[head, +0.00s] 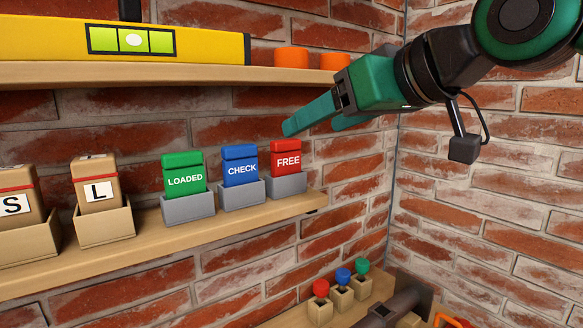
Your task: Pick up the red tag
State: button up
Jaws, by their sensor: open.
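The red tag (287,160), marked FREE, stands upright in a grey holder (288,185) near the right end of the middle shelf. A blue tag (241,167) marked CHECK and a green tag (184,177) marked LOADED stand in like holders to its left. My gripper (312,124) is green, open and empty.
The middle shelf (140,247) also bears boxes marked S (14,206) and L (100,192) in tan holders. A yellow level (60,42) and orange pieces (291,57) lie on the upper shelf (150,73). Red, blue and green knobs (343,275) stand below. A brick corner is at right.

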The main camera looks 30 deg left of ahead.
aim_at(290, 144)
jog(key=shift+d+f+x, duration=0.1)
jog(key=shift+f+x, duration=0.1)
jog(key=shift+x, duration=1.35)
jog(key=shift+d+f+x, duration=0.1)
jog(key=shift+f+x, duration=0.1)
jog(key=shift+x, duration=1.3)
jog(key=shift+f+x, duration=0.2)
jog(key=shift+x, duration=1.35)
jog(key=shift+s, duration=0.15)
jog(key=c, duration=1.4)
jog(key=shift+r, duration=0.1)
